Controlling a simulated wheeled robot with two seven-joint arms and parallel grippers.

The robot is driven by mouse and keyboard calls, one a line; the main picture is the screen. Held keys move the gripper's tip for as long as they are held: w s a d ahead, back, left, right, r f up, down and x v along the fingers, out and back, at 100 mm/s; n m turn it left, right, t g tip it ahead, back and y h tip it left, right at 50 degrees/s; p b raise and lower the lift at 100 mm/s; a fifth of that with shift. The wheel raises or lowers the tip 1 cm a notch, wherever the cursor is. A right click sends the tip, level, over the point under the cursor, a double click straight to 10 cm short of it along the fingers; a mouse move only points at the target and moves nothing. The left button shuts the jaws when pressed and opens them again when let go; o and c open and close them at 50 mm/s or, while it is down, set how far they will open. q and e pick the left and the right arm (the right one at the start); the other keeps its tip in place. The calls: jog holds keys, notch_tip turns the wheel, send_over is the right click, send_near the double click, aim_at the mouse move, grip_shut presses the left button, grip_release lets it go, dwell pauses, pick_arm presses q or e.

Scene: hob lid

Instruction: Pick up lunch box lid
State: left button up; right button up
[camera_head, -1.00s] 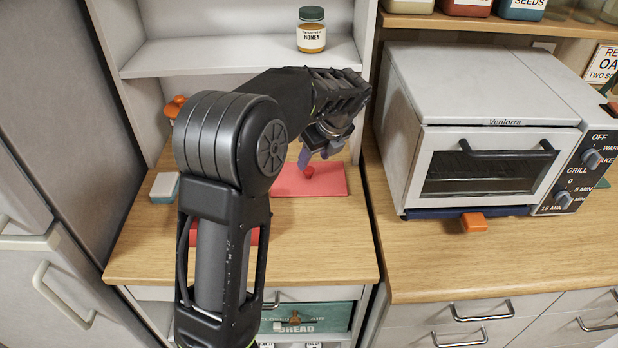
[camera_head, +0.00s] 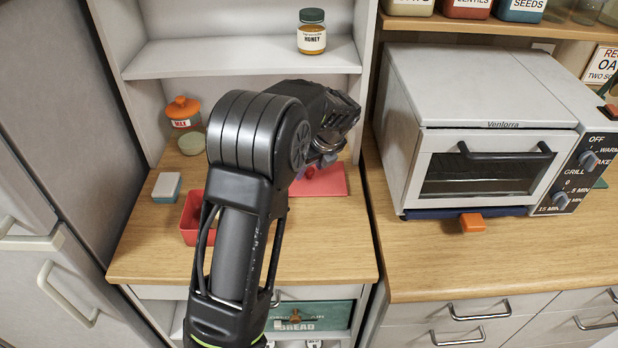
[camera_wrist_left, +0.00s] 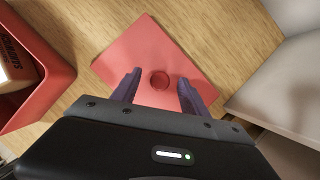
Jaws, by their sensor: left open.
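The lunch box lid (camera_head: 322,183) is a flat red square with a round knob in its middle. It lies on the wooden counter behind my left arm, partly hidden by it. In the left wrist view the lid (camera_wrist_left: 160,62) lies below my left gripper (camera_wrist_left: 159,88). The gripper is open, its two purple fingers apart on either side of the round knob (camera_wrist_left: 159,80). I cannot tell how high the fingertips are above the lid. The red lunch box (camera_head: 191,222) stands on the counter left of my arm, open at the top. My right gripper is not in view.
A white and teal block (camera_head: 167,187) and an orange-lidded jar (camera_head: 183,113) stand on the left of the counter. A honey jar (camera_head: 311,32) is on the shelf above. A toaster oven (camera_head: 480,130) stands to the right. The front of the counter is clear.

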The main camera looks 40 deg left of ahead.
pick_arm(q)
jog(key=shift+c, duration=0.4)
grip_shut()
dwell(0.4)
